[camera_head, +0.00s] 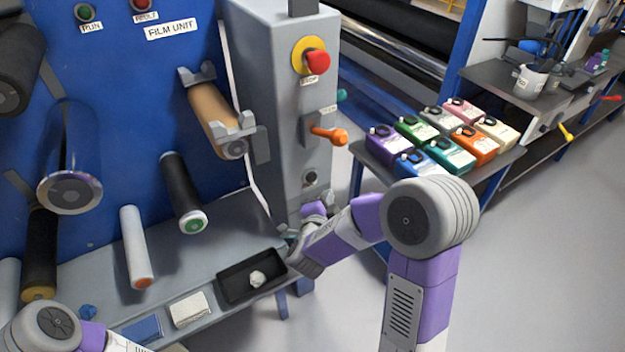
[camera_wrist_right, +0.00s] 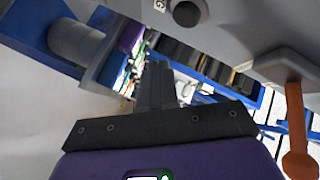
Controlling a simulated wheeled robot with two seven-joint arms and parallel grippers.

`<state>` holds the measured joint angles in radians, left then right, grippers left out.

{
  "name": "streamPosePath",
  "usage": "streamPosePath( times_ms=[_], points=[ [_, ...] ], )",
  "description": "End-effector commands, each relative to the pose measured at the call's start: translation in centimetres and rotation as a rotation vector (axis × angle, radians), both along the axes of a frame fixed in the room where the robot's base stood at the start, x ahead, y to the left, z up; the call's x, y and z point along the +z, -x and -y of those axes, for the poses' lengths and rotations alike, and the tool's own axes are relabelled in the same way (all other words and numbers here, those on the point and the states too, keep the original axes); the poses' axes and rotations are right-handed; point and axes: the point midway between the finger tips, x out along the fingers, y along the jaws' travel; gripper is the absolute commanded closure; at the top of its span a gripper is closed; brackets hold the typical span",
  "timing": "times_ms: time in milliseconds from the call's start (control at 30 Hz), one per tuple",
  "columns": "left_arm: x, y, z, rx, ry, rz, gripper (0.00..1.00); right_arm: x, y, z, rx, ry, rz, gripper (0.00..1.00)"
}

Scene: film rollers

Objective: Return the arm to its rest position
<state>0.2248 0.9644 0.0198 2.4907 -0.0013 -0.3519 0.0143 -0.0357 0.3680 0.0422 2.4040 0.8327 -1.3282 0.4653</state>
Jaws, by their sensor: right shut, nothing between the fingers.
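My right arm comes up from the bottom right in the head view and bends left. Its gripper (camera_head: 290,236) is beside the lower part of the grey control column, above the right end of the shelf and near the black tray. In the right wrist view the right gripper's fingers (camera_wrist_right: 156,84) are together with nothing between them. My left arm shows only as a grey joint and purple link at the bottom left of the head view. Its gripper is out of the picture.
The grey control column (camera_head: 283,110) carries a red stop button (camera_head: 317,62) and an orange lever (camera_head: 330,135). Rollers stick out from the blue film unit (camera_head: 120,110).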

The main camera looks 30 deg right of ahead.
Motion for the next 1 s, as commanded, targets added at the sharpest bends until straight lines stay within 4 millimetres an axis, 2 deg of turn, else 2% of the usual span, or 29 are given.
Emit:
streamPosePath(
  times_ms=[200, 600, 700, 767, 833, 933, 1000],
  points=[
    [-0.2, 0.0, 0.0, 0.000, 0.000, 0.000, 1.00, 0.0, 1.0, 0.1, 0.001, -0.001, 0.000, 1.00],
    [-0.2, 0.0, 0.0, 0.000, 0.000, 0.000, 1.00, 0.0, 0.9, 0.1, 0.000, 0.000, 0.000, 1.00],
    [0.1, 0.0, 0.0, 0.000, 0.000, 0.000, 1.00, -0.6, 0.7, -0.3, 0.025, 0.000, -0.027, 1.00],
    [0.5, 0.0, 0.0, 0.000, 0.000, 0.000, 1.00, -1.9, 0.4, -1.0, 0.075, 0.001, -0.082, 1.00],
    [1.2, 0.0, 0.0, 0.000, 0.000, 0.000, 1.00, -4.6, 0.1, -2.6, 0.179, 0.001, -0.191, 1.00],
    [2.7, 0.0, 0.0, 0.000, 0.000, 0.000, 1.00, -10.2, 0.8, -6.0, 0.402, -0.007, -0.411, 1.00],
    [3.7, 0.0, 0.0, 0.000, 0.000, 0.000, 1.00, -14.4, 2.8, -8.9, 0.586, -0.021, -0.581, 1.00]
  ],
)
